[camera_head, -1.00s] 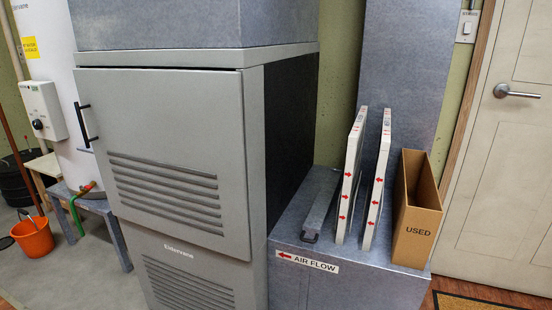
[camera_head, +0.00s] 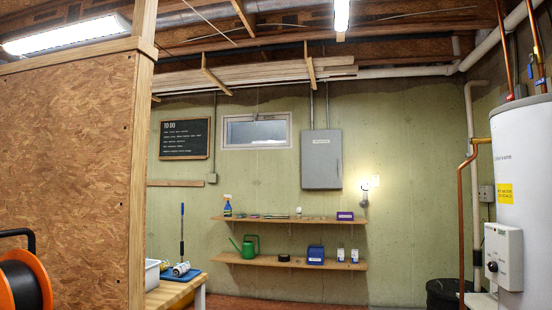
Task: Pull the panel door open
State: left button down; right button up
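The grey electrical panel (camera_head: 321,160) hangs on the green back wall, right of the small window. Its grey door looks closed, with a small pale label near the top. The panel is far off across the room. Neither of my grippers is in view.
Two wooden shelves (camera_head: 290,221) with bottles, boxes and a green watering can (camera_head: 245,247) are below the panel. A chipboard partition (camera_head: 70,170) blocks the left, beside a wooden bench (camera_head: 172,292). A white water heater (camera_head: 520,190) and a black bin (camera_head: 446,294) stand at right.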

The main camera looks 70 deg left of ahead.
aim_at(322, 153)
jog(key=j+u, duration=0.1)
jog(key=u, duration=1.8)
jog(key=i+l+z, duration=0.1)
jog(key=i+z, duration=0.25)
jog(key=i, duration=2.8)
jog(key=i+u, duration=0.2)
jog(key=i, duration=0.3)
jog(key=i+l+u, duration=0.25)
jog(key=i, duration=0.25)
jog(key=i+l+u, duration=0.2)
jog(key=i, duration=0.3)
